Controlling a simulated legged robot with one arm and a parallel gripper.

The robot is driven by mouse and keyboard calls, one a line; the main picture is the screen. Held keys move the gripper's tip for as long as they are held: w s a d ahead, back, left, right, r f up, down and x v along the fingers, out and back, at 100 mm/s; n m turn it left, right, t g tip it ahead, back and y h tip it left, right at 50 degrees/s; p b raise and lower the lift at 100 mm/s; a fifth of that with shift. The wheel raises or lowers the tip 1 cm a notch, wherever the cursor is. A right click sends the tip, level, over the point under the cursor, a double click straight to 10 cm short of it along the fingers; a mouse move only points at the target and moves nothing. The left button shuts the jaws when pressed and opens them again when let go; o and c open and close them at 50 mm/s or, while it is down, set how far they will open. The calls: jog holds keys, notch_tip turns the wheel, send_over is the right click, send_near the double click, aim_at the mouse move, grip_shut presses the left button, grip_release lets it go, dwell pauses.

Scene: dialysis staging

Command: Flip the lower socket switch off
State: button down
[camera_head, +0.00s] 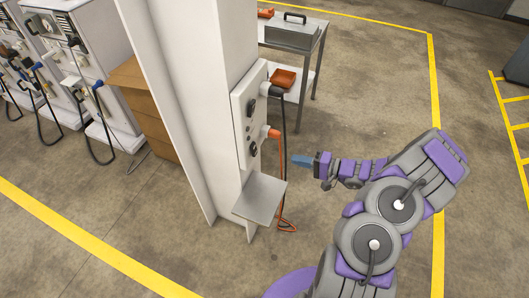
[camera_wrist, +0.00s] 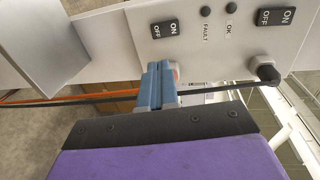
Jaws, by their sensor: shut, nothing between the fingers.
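A pale socket panel (camera_head: 240,122) is mounted on the white column. Its lower switch (camera_head: 253,148) is a black rocker beside the orange plug (camera_head: 272,133). In the wrist view, turned sideways, the lower switch (camera_wrist: 165,29) shows ON and OFF labels; I cannot tell which side is pressed. The upper switch (camera_wrist: 276,17) is at the right there. My gripper (camera_head: 302,161) has blue fingers, shut and empty, to the right of the panel and apart from it. In the wrist view the fingers (camera_wrist: 160,86) cover most of the orange plug, below the lower switch.
A black plug (camera_head: 274,91) sits in the upper socket, and black and orange cables hang down. A small grey shelf (camera_head: 260,199) juts out below the panel. A metal cart (camera_head: 312,62) stands behind. FAULT and OK lamps lie between the switches.

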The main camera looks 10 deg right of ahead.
aim_at(256, 151)
jog(key=b+x, duration=0.1)
jog(key=x, duration=1.2)
jog(key=shift+a+f+b, duration=0.1)
jog(key=shift+a+b, duration=0.05)
jog(key=shift+b, duration=0.2)
jog(key=shift+f, duration=0.1)
